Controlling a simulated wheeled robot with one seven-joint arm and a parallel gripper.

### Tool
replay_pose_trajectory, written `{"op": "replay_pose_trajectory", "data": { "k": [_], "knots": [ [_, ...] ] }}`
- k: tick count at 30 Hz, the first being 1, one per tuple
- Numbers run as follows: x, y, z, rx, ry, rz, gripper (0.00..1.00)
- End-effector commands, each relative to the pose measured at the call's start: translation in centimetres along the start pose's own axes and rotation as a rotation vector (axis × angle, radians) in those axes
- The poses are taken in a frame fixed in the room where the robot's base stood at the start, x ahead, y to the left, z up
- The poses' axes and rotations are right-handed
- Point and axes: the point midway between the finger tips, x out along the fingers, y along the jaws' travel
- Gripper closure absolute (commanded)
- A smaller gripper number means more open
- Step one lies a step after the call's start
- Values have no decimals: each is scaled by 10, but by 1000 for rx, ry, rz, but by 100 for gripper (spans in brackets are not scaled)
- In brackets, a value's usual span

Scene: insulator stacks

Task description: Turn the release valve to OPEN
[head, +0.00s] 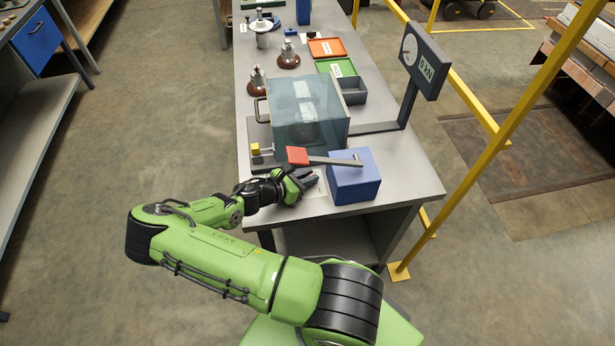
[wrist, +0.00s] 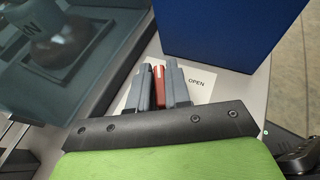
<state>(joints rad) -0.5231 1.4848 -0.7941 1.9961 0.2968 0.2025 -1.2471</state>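The release valve shows as a narrow red handle (wrist: 158,86) in the wrist view, low beside the blue pump box (wrist: 215,30). A white card (wrist: 203,80) lies under it, with OPEN printed to the right of the handle. My gripper (wrist: 162,80) has one grey finger on each side of the red handle, close against it, and appears shut on it. In the head view my gripper (head: 308,178) is low at the table's near end, left of the blue box (head: 354,176). The valve is hidden there.
A red-gripped lever (head: 298,156) reaches left from the blue box, above my gripper. A clear guard box (head: 308,112) stands behind. The gauge (head: 423,62) reads 0 kN. Insulators and trays stand farther back; a yellow rail (head: 520,120) runs at right.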

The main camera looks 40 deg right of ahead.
Motion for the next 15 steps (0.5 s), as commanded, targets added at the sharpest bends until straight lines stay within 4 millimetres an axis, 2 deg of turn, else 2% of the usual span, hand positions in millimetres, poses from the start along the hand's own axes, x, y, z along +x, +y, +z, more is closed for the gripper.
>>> {"op": "replay_pose_trajectory", "data": {
  "k": [8, 15],
  "knots": [
    [0, 0, 0, 5, 1, -10, 100],
    [0, 1, 0, 43, 2, -98, 100]
  ]
}}
